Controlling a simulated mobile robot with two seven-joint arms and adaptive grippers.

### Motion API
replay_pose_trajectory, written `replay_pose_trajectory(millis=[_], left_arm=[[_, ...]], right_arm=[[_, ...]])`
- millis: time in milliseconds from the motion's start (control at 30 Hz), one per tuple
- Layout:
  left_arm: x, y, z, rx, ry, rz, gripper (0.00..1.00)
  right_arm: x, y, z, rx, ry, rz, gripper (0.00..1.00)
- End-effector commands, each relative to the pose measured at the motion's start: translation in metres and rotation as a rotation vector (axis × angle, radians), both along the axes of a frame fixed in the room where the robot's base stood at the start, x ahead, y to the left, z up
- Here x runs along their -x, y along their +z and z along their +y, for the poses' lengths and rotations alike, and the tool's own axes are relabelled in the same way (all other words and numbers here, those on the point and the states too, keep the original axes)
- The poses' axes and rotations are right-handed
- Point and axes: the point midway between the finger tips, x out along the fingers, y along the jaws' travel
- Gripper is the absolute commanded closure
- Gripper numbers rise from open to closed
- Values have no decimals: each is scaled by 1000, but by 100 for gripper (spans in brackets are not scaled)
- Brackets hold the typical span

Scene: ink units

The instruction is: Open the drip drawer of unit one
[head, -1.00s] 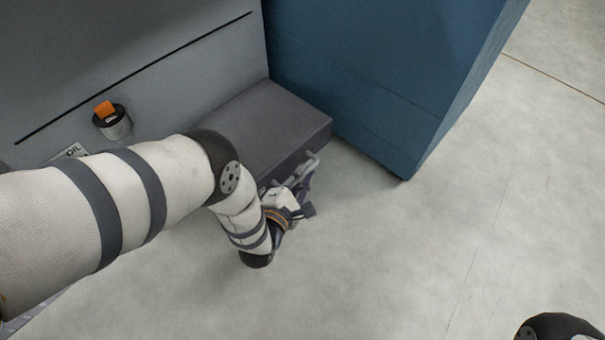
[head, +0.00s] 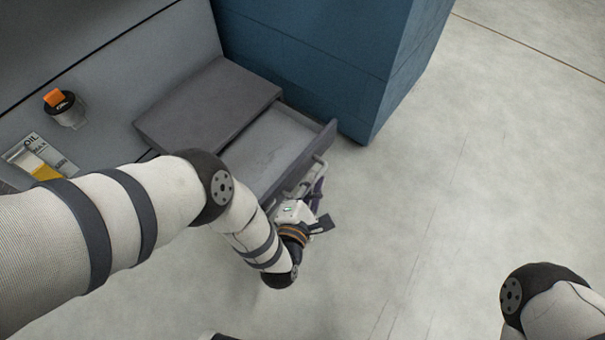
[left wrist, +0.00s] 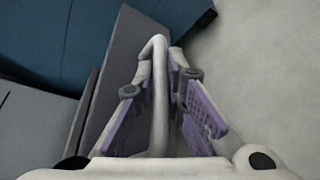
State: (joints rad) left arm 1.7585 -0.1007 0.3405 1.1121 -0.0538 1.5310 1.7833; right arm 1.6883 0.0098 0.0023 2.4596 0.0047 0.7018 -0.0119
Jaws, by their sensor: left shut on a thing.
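The drip drawer (head: 275,145) is a grey box low on the front of the grey unit (head: 150,60), pulled partway out from under its dark grey housing (head: 207,105). Its inside looks empty. My left gripper (head: 313,182) is at the drawer's front and shut on the drawer handle. In the left wrist view, the pale bar handle (left wrist: 158,95) runs between the two purple-padded fingers of the left gripper (left wrist: 172,100). The gripper and forearm hide part of the drawer front. My right gripper is not in view; only part of my right arm shows at the lower right.
A blue cabinet (head: 320,50) stands right beside the drawer housing. A dark knob with an orange top (head: 64,108) and an oil label (head: 38,157) are on the unit's face at left. The floor (head: 430,200) in front and to the right is clear.

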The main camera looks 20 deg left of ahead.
Motion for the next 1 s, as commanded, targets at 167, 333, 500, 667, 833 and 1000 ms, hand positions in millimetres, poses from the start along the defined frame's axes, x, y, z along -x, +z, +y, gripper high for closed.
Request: replay_pose_trajectory(millis=[167, 333, 500, 667, 833, 1000], left_arm=[[2, 0, -3, 0, -2, 0, 100], [2, 0, -4, 0, -2, 0, 100], [2, 0, -3, 0, -1, 0, 78], [2, 0, -3, 0, -1, 0, 69], [2, 0, -3, 0, -1, 1, 69], [30, 5, -2, 0, -1, 5, 69]], right_arm=[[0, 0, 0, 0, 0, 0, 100], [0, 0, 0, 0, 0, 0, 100], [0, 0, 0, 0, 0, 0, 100], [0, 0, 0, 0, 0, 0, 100], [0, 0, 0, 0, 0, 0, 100], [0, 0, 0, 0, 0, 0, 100]])
